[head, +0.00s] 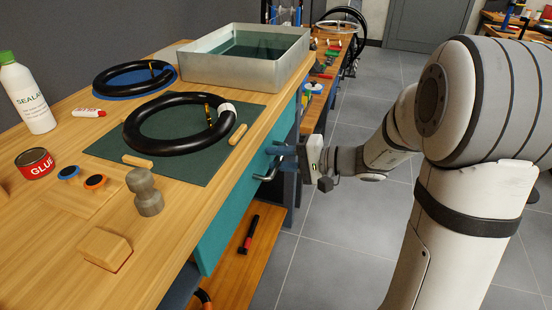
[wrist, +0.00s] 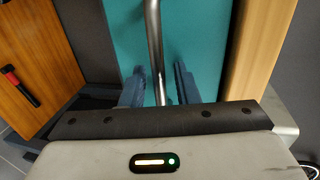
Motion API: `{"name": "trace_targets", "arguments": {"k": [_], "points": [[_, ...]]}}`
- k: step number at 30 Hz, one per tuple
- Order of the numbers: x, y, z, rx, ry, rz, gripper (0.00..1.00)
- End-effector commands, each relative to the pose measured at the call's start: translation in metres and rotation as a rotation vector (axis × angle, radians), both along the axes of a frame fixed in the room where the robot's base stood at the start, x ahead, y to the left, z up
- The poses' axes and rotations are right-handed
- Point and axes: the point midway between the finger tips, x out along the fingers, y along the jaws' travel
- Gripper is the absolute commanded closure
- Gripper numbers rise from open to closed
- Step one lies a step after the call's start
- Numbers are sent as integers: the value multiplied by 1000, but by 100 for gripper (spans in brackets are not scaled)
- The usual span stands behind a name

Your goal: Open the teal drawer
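The teal drawer (head: 228,222) is under the front edge of the wooden workbench, and its front looks flush with the bench. It carries a metal bar handle (head: 267,176). In the wrist view the teal front (wrist: 205,40) fills the middle, and the handle (wrist: 153,35) runs down from the top edge. My gripper (head: 280,152) is at the drawer front, by the handle. In the wrist view its two blue fingers (wrist: 160,85) are apart, one on each side of the handle, with gaps showing. The handle's lower end is partly hidden behind my gripper body.
The workbench top (head: 190,215) holds a green mat (head: 190,174) with a black tyre (head: 165,146), a metal tub (head: 200,68), a bottle (head: 27,95) and a glue tin (head: 36,163). A lower shelf (head: 238,270) holds a red-black tool (head: 249,234). Grey floor is clear in front.

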Motion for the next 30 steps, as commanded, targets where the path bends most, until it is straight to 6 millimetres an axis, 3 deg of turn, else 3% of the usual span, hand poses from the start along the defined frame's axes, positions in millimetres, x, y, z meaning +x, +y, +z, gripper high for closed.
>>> {"name": "trace_targets", "arguments": {"k": [2, 12, 23, 24, 30], "points": [[0, 0, 0, 0, 0, 0, 72], [0, -1, 0, 0, 0, -1, 100], [0, -1, 0, 0, 0, -1, 100], [-1, 13, 0, 0, 0, 4, 100], [0, 1, 0, 1, -1, 11, 100]]}}
